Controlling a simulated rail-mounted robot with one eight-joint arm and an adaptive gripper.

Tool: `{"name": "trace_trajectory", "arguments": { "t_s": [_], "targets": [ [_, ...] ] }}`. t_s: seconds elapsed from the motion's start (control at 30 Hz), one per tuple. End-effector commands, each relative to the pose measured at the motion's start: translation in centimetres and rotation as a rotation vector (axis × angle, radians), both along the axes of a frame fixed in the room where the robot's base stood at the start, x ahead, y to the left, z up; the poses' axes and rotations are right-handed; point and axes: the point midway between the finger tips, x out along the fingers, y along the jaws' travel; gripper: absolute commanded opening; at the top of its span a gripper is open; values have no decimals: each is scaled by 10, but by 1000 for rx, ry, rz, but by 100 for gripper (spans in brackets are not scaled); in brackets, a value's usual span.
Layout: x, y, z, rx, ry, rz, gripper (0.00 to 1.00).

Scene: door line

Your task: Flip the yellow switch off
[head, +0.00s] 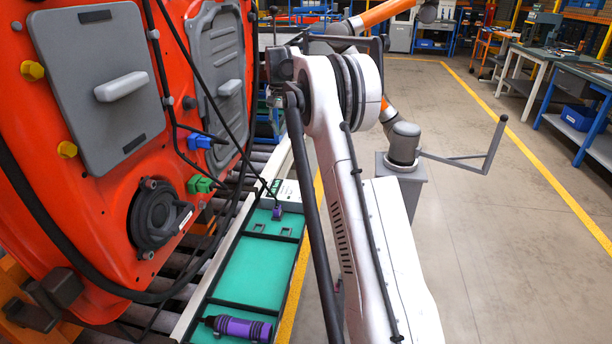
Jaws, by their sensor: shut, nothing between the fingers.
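I cannot make out a yellow switch for certain. Two round yellow knobs show on the orange-red door at the left: an upper knob (32,70) and a lower knob (67,149). I cannot tell whether either is a switch. My white arm rises from the bottom right to its elbow at the upper middle. Dark parts show just left of the elbow, too small and cluttered to name. I cannot make out my gripper; the arm's far end seems hidden behind the elbow.
The door (105,200) carries grey panels, black cables, a blue connector (199,141), a green connector (200,184) and a round speaker (155,213). A green-lined tray (248,275) beside it holds a purple-black cylinder (238,328). Open floor (490,230) lies right.

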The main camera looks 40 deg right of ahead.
Motion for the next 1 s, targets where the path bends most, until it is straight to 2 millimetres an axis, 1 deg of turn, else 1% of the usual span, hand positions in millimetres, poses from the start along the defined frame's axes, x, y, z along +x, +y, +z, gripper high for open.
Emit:
{"name": "trace_trajectory", "arguments": {
  "t_s": [0.03,0.1,0.3,0.5,0.6,0.7,0.8,1.0],
  "targets": [
    [4,-10,-10,5,9,-14,0],
    [6,-23,-22,12,22,-31,0],
    [11,-56,-60,33,59,-80,0],
    [10,-86,-98,53,95,-127,0],
    [8,-97,-114,62,110,-145,0],
    [6,-105,-125,68,120,-158,0],
    [4,-110,-133,71,126,-168,0],
    [3,-112,-137,74,131,-173,0]
  ]
}}
